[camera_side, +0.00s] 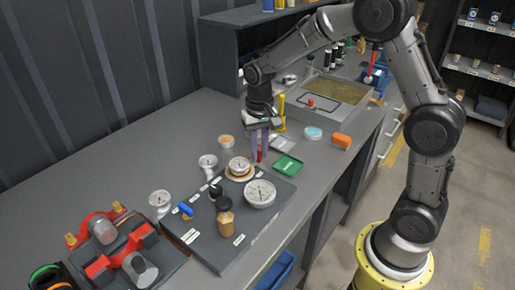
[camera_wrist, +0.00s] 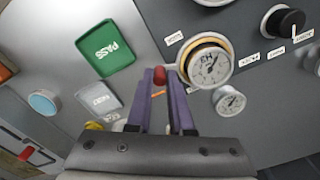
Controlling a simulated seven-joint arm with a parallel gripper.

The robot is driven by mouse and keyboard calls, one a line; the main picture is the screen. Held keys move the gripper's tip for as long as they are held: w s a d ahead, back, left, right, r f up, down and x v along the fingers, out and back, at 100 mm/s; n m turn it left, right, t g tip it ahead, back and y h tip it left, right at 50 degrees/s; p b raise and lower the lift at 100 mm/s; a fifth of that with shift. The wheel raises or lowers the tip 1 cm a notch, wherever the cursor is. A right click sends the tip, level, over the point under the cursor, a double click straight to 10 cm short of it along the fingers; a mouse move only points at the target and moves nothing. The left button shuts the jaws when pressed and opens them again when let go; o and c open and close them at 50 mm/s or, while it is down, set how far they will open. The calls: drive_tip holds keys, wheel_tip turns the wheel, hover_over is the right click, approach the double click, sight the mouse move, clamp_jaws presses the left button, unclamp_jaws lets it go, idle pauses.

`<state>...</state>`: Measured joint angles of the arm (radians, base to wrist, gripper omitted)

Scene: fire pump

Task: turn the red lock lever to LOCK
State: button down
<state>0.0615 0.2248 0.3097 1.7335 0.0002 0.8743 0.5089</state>
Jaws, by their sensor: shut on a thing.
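My gripper (camera_side: 259,157) reaches down over the back edge of the dark panel. Its two purple fingers are shut on the red lock lever (camera_side: 264,156). In the wrist view the rounded red end of the lever (camera_wrist: 159,76) shows between the fingertips (camera_wrist: 166,80). The rest of the lever is hidden by the fingers. Small white labels lie on the panel near it, but I cannot read LOCK on any of them, so I cannot tell the lever's setting.
A brass-rimmed gauge (camera_side: 239,168) stands close beside my fingers, with a larger white gauge (camera_side: 260,193) in front. A green PASS tray (camera_side: 287,165) lies to the right. A red pump assembly (camera_side: 110,245) is at front left.

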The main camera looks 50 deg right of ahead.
sight(260, 152)
idle(0.5)
drive_tip(key=c, duration=0.8)
unclamp_jaws()
wheel_tip(260, 152, up, 14)
drive_tip(key=shift+f, duration=0.1)
